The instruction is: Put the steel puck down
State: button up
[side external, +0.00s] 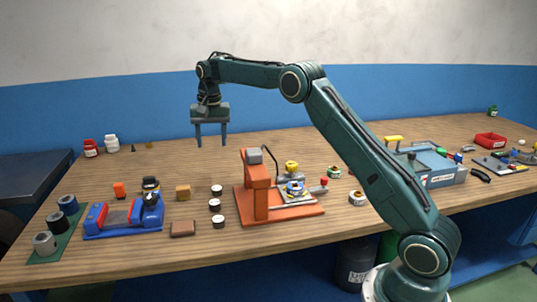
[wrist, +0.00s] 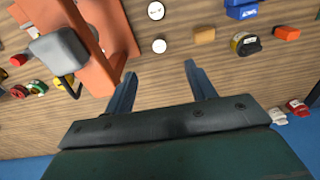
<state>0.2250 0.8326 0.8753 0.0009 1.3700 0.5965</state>
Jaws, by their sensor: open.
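My gripper (side external: 211,143) is open and hangs with its fingers down, high above the back of the table. In the wrist view my gripper (wrist: 159,69) shows nothing between its fingers. A steel-grey cylinder (side external: 45,243), which looks like the steel puck, stands on the front end of a green mat (side external: 72,225) at the left. Two dark cylinders stand behind it on the mat. My gripper is far to the right of the mat and well above it. I cannot make out the grey cylinder in the wrist view.
A blue vise (side external: 124,219) stands right of the mat. An orange press (side external: 262,190) stands mid-table. Several white-topped discs (side external: 215,205), a wooden block (side external: 183,192) and a brown block (side external: 183,229) lie between them. Jars (side external: 112,143) stand at the back left. Bare wood lies under my gripper.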

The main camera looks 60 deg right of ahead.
jog(key=s+a+r+n+t, duration=0.1)
jog(key=s+a+r+n, duration=0.1)
jog(key=s+a+r, duration=0.45)
jog(key=s+a+r+n+t, duration=0.1)
jog(key=s+a+r+n, duration=0.2)
jog(key=s+r, duration=0.7)
jog(key=s+a+f+n+t, duration=0.1)
jog(key=s+f, duration=0.3)
jog(key=s, duration=0.9)
jog(key=s+a+f+n+t, duration=0.1)
jog(key=s+a+f+n, duration=0.2)
jog(key=s, duration=1)
notch_tip(320, 180, down, 2)
jog(key=shift+a+f+t, duration=0.1)
jog(key=shift+a+t, duration=0.05)
jog(key=shift+t, duration=0.25)
jog(key=shift+w, duration=0.1)
